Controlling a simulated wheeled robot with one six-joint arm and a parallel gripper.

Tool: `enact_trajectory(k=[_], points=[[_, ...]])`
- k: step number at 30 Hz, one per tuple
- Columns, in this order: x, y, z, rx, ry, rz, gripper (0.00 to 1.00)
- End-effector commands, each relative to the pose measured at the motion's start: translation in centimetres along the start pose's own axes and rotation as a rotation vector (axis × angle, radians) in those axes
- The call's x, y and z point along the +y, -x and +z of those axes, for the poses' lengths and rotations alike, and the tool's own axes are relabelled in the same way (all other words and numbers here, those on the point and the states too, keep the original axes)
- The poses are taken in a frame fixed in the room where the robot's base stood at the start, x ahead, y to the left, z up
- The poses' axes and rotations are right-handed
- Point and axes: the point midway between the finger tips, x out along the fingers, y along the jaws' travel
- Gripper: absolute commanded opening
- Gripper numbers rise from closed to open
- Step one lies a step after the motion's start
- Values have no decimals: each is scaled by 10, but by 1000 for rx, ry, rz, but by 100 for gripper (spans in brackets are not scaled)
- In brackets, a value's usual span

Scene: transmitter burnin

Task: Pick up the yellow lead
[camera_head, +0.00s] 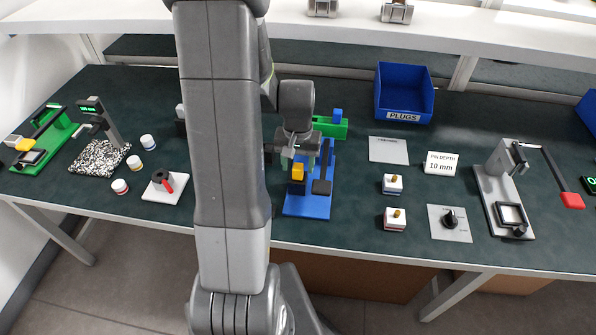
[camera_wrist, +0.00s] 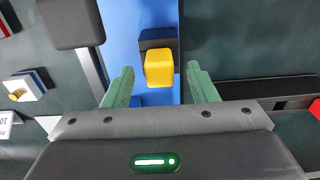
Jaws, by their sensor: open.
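A yellow block (camera_head: 298,172), which looks like the yellow lead, sits on a dark holder on a blue fixture (camera_head: 308,205) at the middle of the bench. In the wrist view the yellow block (camera_wrist: 159,67) stands in front of the dark holder (camera_wrist: 158,40), on the blue base (camera_wrist: 118,20). My gripper (camera_head: 297,158) is just above it. In the wrist view my green-tipped fingers (camera_wrist: 160,84) are apart, one on each side of the block, with gaps on both sides. Nothing is held.
A dark lever (camera_head: 323,180) stands on the blue fixture, beside the yellow block. A green fixture (camera_head: 330,126) is behind. A blue PLUGS bin (camera_head: 404,95) is at the back.

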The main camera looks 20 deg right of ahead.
Motion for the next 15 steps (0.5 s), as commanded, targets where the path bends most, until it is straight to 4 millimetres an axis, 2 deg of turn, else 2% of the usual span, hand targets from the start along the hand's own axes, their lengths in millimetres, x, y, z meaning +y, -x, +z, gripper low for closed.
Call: enact_trajectory(k=[4,12,15], points=[[0,-14,0,0,0,0,53],[0,-16,-1,2,0,0,53],[0,-16,-1,2,0,0,35]])
